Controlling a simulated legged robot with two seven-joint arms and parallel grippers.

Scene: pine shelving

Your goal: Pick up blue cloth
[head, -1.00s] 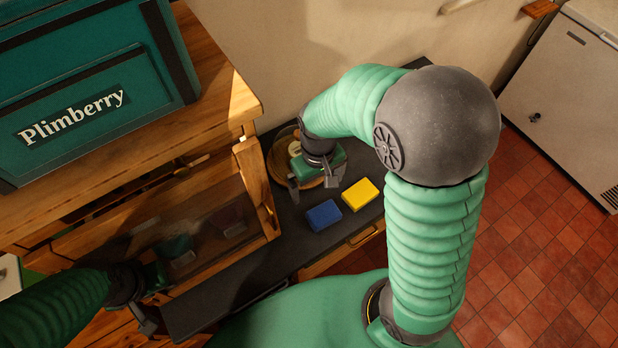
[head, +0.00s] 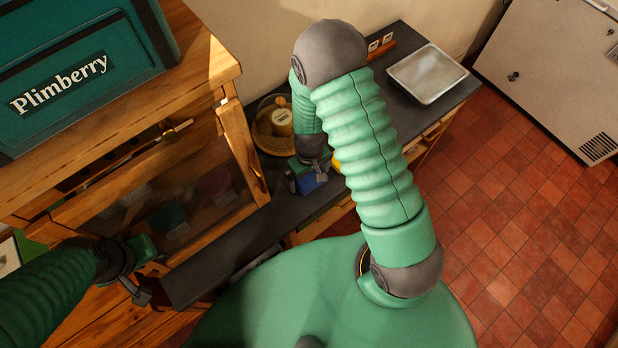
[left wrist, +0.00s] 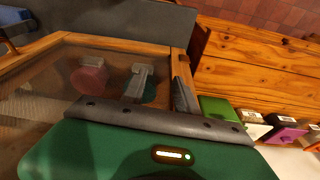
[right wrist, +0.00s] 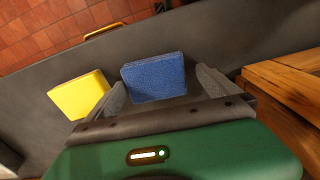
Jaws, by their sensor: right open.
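The blue cloth (head: 312,183) is a flat, folded block on the dark counter. In the right wrist view the blue cloth (right wrist: 153,77) lies between and just beyond my right gripper's fingertips. My right gripper (right wrist: 162,85) is open, with one finger on each side of the cloth's near end. In the head view my right gripper (head: 307,178) is low over the cloth and hides part of it. Whether it touches the cloth I cannot tell. My left gripper (left wrist: 160,88) is in front of the glass-fronted cabinet, its fingers apart with nothing seen between them.
A yellow cloth (right wrist: 80,95) lies beside the blue one. The wooden cabinet (head: 235,150) borders the counter on the left. A metal tray (head: 428,73) lies at the counter's far right.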

